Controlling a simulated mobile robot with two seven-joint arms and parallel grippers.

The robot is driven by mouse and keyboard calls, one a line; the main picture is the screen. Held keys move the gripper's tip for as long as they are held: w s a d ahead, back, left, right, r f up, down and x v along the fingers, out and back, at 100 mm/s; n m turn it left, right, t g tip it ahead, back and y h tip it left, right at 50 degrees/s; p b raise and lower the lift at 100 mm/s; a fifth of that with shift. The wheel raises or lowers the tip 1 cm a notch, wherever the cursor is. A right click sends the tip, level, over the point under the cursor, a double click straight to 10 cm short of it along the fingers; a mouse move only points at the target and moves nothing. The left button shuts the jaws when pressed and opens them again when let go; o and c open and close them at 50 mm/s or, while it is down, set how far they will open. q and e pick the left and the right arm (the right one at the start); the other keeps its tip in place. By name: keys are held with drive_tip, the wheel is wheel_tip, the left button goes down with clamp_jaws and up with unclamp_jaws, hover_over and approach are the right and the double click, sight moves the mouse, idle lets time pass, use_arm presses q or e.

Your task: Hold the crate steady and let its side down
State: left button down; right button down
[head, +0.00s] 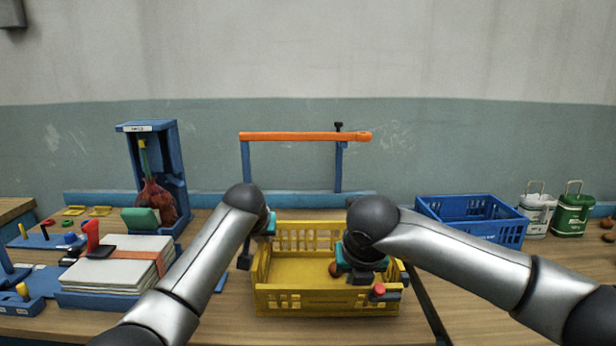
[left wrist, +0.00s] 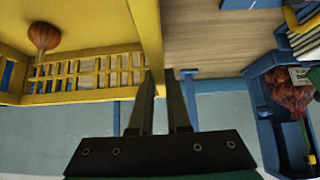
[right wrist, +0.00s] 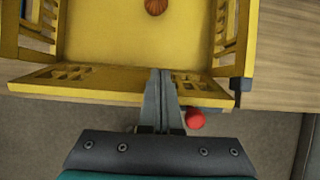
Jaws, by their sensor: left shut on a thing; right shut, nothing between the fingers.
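The yellow crate (head: 300,272) stands on the bench in front of me, with slotted walls and a brown onion (head: 335,269) on its floor. My left gripper (left wrist: 162,82) is shut on the crate's left wall, which the left wrist view shows between its fingers. My right gripper (right wrist: 160,78) is shut and empty, its fingertips at the slotted front side (right wrist: 95,82). Whether they touch it I cannot tell. A red knob (head: 379,289) sits at the front right of the crate, just right of the fingers in the right wrist view. The front side's exact tilt is unclear.
A blue crate (head: 480,215) stands to the right, beside white and green canisters (head: 572,212). On the left are a blue stand with a red net bag (head: 156,200) and a strapped paper stack (head: 115,265). An orange bar (head: 300,136) spans behind the yellow crate.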

drive_tip(key=shift+s+f, duration=0.15)
drive_tip(key=shift+s, duration=0.25)
drive_tip(key=shift+s+f, duration=0.55)
drive_tip(key=shift+s, duration=0.35)
